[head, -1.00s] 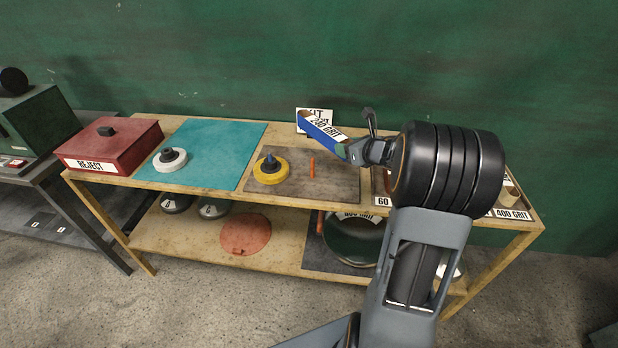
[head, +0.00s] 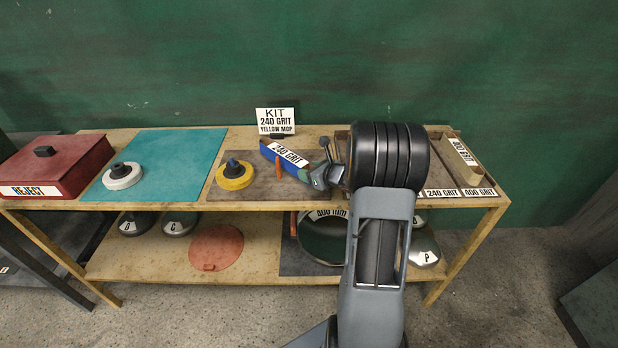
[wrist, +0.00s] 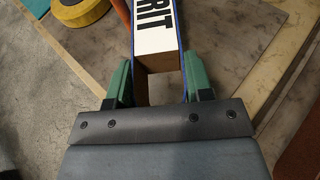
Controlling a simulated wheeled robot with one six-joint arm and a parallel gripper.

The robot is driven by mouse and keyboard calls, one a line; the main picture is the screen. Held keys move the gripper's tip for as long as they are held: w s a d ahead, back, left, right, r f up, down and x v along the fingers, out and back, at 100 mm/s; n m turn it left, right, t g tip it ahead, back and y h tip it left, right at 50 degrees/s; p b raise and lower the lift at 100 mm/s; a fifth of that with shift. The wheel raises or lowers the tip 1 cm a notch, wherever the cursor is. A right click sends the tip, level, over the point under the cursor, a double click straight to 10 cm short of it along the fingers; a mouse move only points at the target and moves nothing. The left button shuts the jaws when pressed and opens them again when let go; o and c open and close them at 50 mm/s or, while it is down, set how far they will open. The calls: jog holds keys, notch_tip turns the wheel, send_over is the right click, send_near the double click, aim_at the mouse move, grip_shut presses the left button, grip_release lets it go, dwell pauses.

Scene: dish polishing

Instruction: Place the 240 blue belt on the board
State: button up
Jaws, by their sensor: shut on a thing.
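The blue belt (head: 284,157) with a white "240 GRIT" label is held in my gripper (head: 318,180). In the wrist view the belt (wrist: 156,30) sits between the two green fingers of my gripper (wrist: 159,85), its label facing up. In the head view the belt is over the grey-brown board (head: 273,190) on the table; I cannot tell whether it touches the board. The yellow mop (head: 234,178) with a dark blue hub lies on the board's left part. An orange stick (head: 270,170) lies right of the mop, partly hidden by the belt.
A "KIT 240 GRIT YELLOW MOP" sign (head: 276,121) stands behind the board. Left are a teal mat (head: 180,150) with a white mop (head: 123,176) and a red REJECT box (head: 55,165). A tray (head: 455,150) with labelled slots is at the right, partly hidden by my arm.

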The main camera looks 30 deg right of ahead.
jog(key=shift+f, duration=1.3)
jog(key=shift+f, duration=0.15)
jog(key=o, duration=1)
jog(key=shift+o, duration=0.2)
